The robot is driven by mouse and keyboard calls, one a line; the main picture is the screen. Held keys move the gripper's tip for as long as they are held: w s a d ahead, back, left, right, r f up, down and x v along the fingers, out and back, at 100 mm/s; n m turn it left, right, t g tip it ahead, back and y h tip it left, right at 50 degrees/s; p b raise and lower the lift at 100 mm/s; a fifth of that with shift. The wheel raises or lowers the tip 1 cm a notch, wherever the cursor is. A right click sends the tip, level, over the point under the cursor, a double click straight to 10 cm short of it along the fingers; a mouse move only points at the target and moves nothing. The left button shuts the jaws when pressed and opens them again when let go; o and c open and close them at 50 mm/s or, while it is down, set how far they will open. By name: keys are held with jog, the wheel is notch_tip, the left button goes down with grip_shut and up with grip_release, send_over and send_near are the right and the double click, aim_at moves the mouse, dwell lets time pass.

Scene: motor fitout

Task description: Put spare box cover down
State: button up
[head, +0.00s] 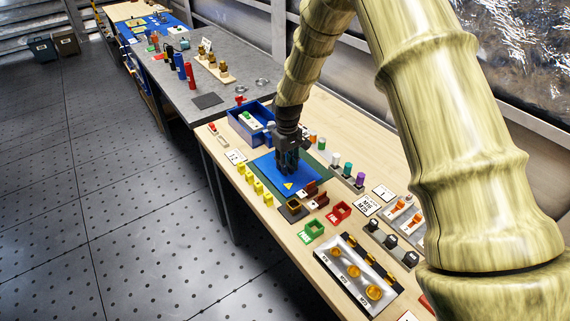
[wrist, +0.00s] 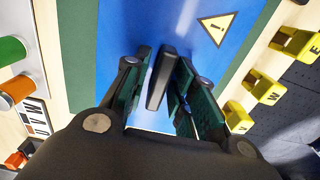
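The spare box cover (head: 268,172) is a flat blue plate with a yellow warning triangle. It lies over a dark green mat (head: 318,172) on the wooden table and also fills the middle of the wrist view (wrist: 228,62). A black upright handle (wrist: 160,78) stands on the cover. My gripper (head: 287,172) points down over the cover. In the wrist view its fingers (wrist: 162,92) stand on either side of the handle, with a visible gap at the left finger. In the head view the gripper hides the handle.
A blue open box (head: 243,128) stands behind the cover. Yellow lettered blocks (head: 256,186) line its left side, and coloured cylinders (head: 347,170) stand to the right. Red (head: 338,213) and green (head: 313,230) trays and a dark framed tray (head: 330,268) with gold parts are nearer.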

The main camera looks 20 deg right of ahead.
dwell(0.3)
notch_tip(320, 180, up, 12)
jog(key=b, duration=0.3)
jog(key=shift+r, duration=0.15)
dwell(0.3)
